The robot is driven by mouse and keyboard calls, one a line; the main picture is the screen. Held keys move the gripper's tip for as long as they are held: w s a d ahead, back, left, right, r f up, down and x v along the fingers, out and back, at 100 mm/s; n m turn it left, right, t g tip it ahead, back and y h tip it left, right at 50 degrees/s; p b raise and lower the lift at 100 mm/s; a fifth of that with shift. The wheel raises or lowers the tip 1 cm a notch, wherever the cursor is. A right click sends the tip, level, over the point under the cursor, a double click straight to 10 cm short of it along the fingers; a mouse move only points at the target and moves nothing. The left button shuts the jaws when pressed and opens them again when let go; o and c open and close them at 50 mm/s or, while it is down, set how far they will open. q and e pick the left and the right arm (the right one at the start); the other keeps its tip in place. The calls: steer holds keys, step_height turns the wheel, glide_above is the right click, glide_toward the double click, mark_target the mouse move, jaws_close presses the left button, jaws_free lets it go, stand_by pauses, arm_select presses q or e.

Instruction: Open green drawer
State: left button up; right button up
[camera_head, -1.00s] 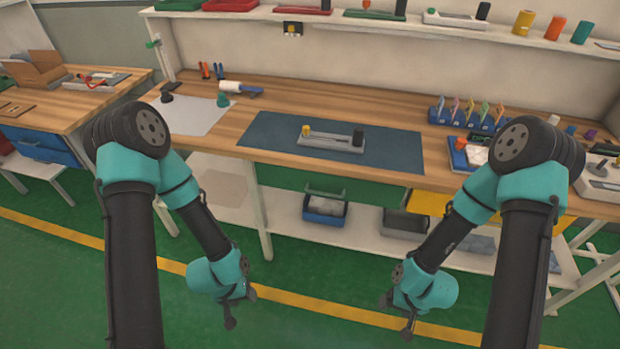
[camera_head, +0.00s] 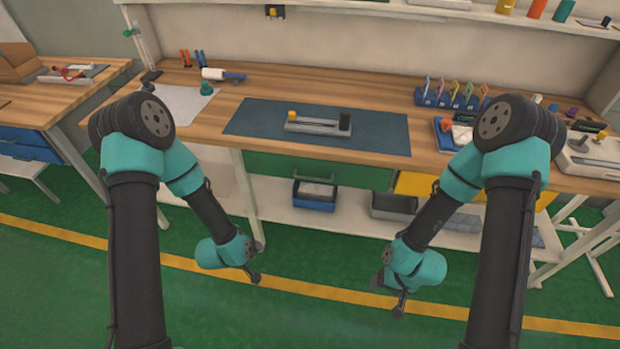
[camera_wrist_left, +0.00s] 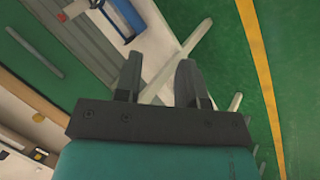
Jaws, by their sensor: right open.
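The green drawer (camera_head: 350,175) is under the middle of the workbench, its front flush below the tabletop and closed. My right gripper (camera_head: 389,292) hangs over the floor, in front of the bench and to the right of the drawer. It is open, holds nothing, and touches nothing.
A yellow drawer (camera_head: 413,184) is right of the green one. A blue bin (camera_head: 314,203) and a grey bin (camera_head: 393,208) sit on the shelf below. A blue mat (camera_head: 250,125) with a grey holder (camera_head: 317,126) lies on the tabletop. The floor before the bench is clear.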

mark_target(311, 178)
arm_select(q)
steer(key=w+d+r+n+t+h, duration=0.4)
steer(key=w+d+r+n+t, duration=0.2)
steer(key=w, duration=0.6)
steer(key=d+r+t, duration=0.1)
steer(key=d+r, duration=0.1)
steer(key=d, duration=0.1)
steer(key=shift+d+r+n, duration=0.15)
steer(key=shift+r+n, duration=0.15)
steer(key=shift+n, duration=0.1)
steer(key=shift+w, duration=0.1)
steer(key=x, duration=1.7)
steer(key=shift+w+r, duration=0.25)
steer(key=shift+c, duration=0.4)
jaws_close()
